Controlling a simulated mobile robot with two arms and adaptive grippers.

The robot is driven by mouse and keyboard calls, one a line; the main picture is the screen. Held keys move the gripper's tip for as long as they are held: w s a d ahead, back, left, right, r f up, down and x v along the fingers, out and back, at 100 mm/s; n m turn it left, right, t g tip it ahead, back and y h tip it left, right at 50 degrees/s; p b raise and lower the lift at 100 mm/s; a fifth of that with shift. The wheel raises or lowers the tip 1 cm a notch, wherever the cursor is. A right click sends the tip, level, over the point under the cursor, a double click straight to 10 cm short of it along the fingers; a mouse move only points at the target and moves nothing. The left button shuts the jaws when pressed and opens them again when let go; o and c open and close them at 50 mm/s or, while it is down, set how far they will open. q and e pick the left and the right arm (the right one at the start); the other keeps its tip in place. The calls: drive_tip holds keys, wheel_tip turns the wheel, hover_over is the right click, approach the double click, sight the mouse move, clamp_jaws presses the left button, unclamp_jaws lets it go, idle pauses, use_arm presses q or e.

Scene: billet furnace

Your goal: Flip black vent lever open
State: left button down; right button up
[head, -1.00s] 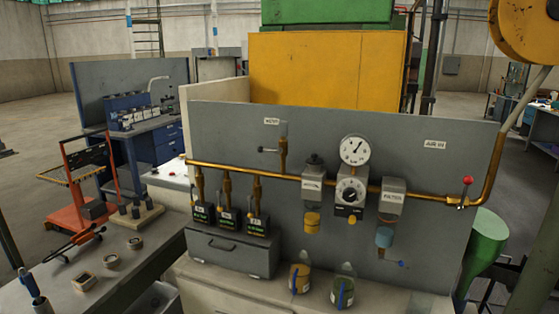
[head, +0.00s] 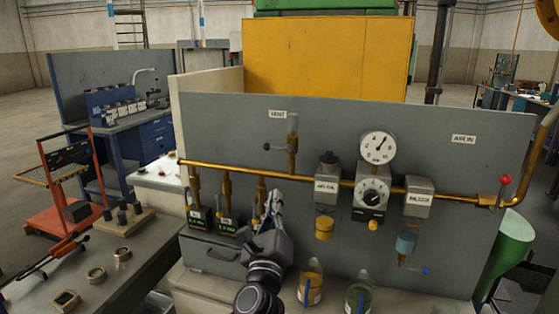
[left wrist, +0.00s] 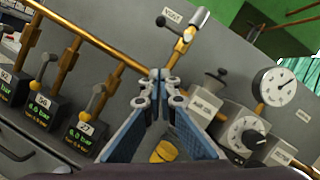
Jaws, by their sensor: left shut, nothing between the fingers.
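The black vent lever (head: 268,146) has a ball end and sticks out to the left from a brass riser on the grey panel, below the VENT label (head: 277,114). In the left wrist view the lever's black knob (left wrist: 162,21) is beyond the fingertips, next to the label, and its arm reaches right to the brass valve (left wrist: 184,42). My left gripper (head: 277,194) is in front of the panel, below the lever and apart from it. It also shows in the left wrist view (left wrist: 158,76), with fingers closed together and nothing between them. My right gripper is out of view.
A brass pipe (head: 330,180) runs across the panel between gripper and lever height. Regulators with a pressure gauge (head: 378,147) stand to the right. Gauge blocks (head: 200,219) are at lower left. A red-knobbed lever (head: 505,181) is at far right.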

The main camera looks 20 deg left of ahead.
sight(276, 148)
use_arm(q)
drive_tip(key=shift+s+d+r, duration=0.15)
drive_tip(key=shift+r, duration=0.1)
drive_tip(key=w+a+r+p, duration=0.4)
drive_tip(key=w+r, duration=0.2)
drive_tip(key=w, duration=0.3)
idle(0.4)
drive_tip(key=shift+w, duration=0.15)
